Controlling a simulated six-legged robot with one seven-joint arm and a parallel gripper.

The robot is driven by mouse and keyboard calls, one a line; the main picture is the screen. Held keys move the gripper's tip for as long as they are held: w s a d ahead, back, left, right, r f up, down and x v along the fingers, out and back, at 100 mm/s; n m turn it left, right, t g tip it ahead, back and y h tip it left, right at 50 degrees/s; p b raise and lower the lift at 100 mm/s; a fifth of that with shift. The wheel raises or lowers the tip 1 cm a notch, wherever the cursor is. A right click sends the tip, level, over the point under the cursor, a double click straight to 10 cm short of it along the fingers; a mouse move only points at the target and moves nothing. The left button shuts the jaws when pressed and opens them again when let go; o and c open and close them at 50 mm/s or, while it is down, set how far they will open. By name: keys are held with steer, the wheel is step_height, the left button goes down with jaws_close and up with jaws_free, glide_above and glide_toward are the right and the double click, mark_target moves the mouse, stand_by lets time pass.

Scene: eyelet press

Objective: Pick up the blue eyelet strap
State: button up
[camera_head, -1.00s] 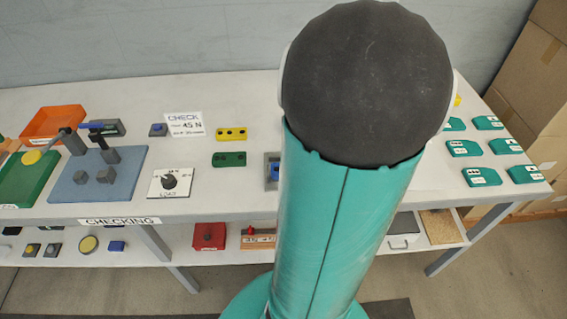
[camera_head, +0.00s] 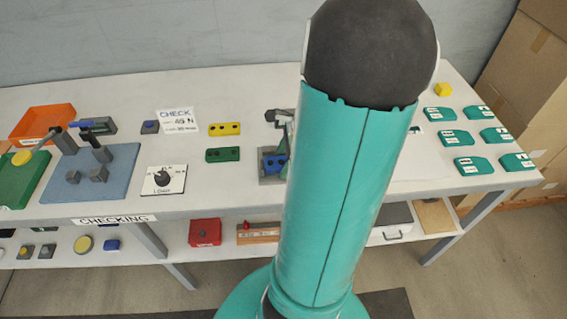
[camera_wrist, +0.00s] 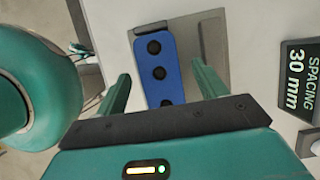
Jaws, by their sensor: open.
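The blue eyelet strap (camera_wrist: 168,66) is a flat bar with several dark round holes in the wrist view. It lies on a grey fixture (camera_wrist: 213,45). My gripper (camera_wrist: 162,75) is open, with its two green fingers on either side of the strap and apart from it. In the head view part of the blue strap (camera_head: 279,161) shows in its grey fixture (camera_head: 268,180), beside my arm.
A dark "SPACING 30 mm" sign (camera_wrist: 300,80) is right of the fixture. Green (camera_head: 223,155) and yellow (camera_head: 224,129) straps lie to the left. A load dial (camera_head: 163,180) and a blue press base (camera_head: 85,185) stand further left. Teal pieces (camera_head: 473,165) lie at right.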

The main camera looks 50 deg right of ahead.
steer(key=shift+f, duration=0.25)
stand_by(0.5)
steer(key=c, duration=1.1)
steer(key=shift+r, duration=0.15)
steer(key=shift+c, duration=0.2)
step_height(320, 180, up, 3)
steer(key=s+a+r, duration=0.1)
steer(key=s+r, duration=0.9)
steer(key=s, duration=0.4)
steer(key=shift+r, duration=0.1)
